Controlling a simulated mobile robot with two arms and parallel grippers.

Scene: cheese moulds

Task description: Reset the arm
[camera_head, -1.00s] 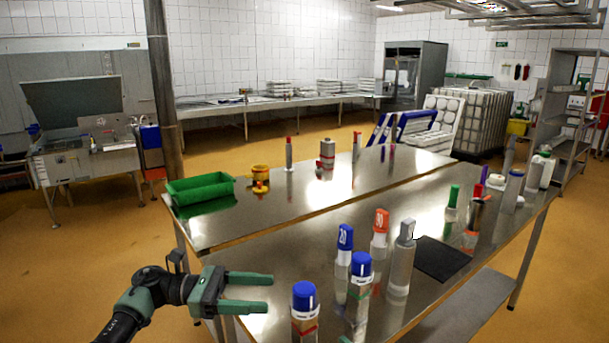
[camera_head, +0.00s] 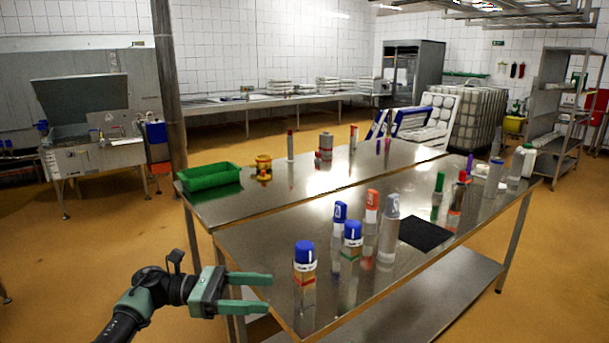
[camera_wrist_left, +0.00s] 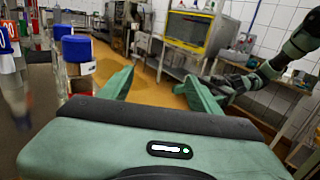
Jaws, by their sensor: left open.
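My left gripper (camera_head: 258,292) is at the lower left of the head view, beside the near left corner of the steel table (camera_head: 330,215). Its two green fingers are apart with nothing between them. The left wrist view also shows the spread fingers (camera_wrist_left: 160,85), with only floor between them. A blue-capped bottle (camera_head: 305,268) stands on the table to the right of the gripper, apart from it. My right gripper does not show in the head view. Part of another green and black arm shows at the right of the left wrist view, its jaw state unclear.
Several more capped bottles stand on the table, including a second blue-capped one (camera_head: 352,240) and a red-capped one (camera_head: 371,207). A black mat (camera_head: 426,233) lies right of them. A green bin (camera_head: 209,176) sits at the far left. Floor left of the table is clear.

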